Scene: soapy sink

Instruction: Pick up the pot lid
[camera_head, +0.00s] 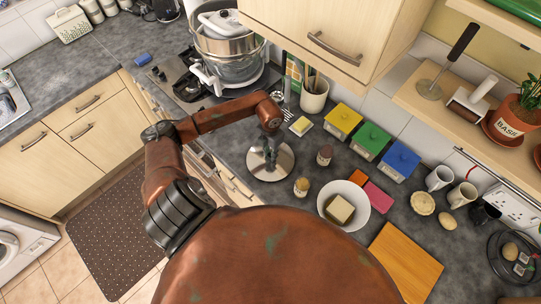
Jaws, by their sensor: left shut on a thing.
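The pot lid (258,169) is a round, shiny silver disc at the middle of the camera_head view, over the grey worktop. My left gripper (270,155) comes down onto it from above and is shut on it near its centre. The fingers hide the lid's handle. I cannot tell whether the lid rests on the worktop or is slightly raised. My right gripper is not in view.
A white bowl (327,189) holds a yellowish block. A utensil pot (314,97) and coloured boxes (370,139) stand behind. A stand mixer (228,45) is at the back, and a cabinet (330,30) overhangs.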

